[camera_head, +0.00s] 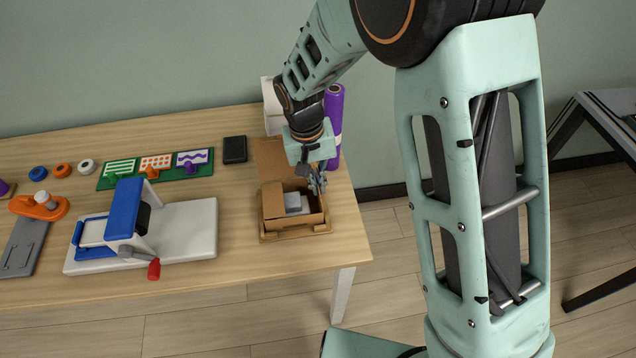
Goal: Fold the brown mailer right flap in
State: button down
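The brown mailer (308,219) is an open cardboard box near the right end of the table, with grey contents (293,202) inside. Its large back flap (270,156) stands up or leans back behind the box. A left flap (273,201) shows at the left side, tilted over the box. My gripper (317,187) points down at the box's right rear side, where the right flap would be. It largely hides that flap, and I cannot tell whether it touches it. The fingers are too small to show whether they are open or shut.
The mailer sits on a wooden tray (268,237). A purple roll (334,115) and a white upright piece (271,105) stand behind my gripper. A black box (235,149) lies at the back left. A blue and white machine (190,232) stands left of the mailer.

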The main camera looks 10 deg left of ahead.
jog(key=shift+a+f, duration=0.1)
jog(key=shift+s+a+f+t+h+b, duration=0.15)
jog(key=shift+a+t+h+b, duration=0.1)
jog(key=shift+h+b, duration=0.25)
jog(key=shift+s+a+f+t+h+b, duration=0.15)
jog(key=shift+t+h+b, duration=0.15)
jog(key=shift+h, duration=0.3)
jog(key=h, duration=0.1)
jog(key=t+h+b, duration=0.1)
jog(key=a+h+b, duration=0.1)
jog(key=shift+s+f, duration=0.15)
jog(key=shift+f, duration=0.1)
jog(key=h, duration=0.1)
jog(key=t+h+b, duration=0.1)
jog(key=h+b, duration=0.1)
jog(key=shift+s+a+f+t, duration=0.1)
jog(key=shift+a+f+t, duration=0.2)
jog(key=shift+f+t, duration=0.1)
jog(key=shift+s+a+f+t+h+b, duration=0.1)
jog(key=shift+t+h+b, duration=0.15)
jog(key=shift+h+b, duration=0.3)
jog(key=shift+f+t+h+b, duration=0.1)
jog(key=shift+t+h+b, duration=0.15)
jog(key=shift+h, duration=0.5)
jog(key=shift+r, duration=0.1)
jog(key=c, duration=2.2)
grip_release()
jog(key=shift+c, duration=0.2)
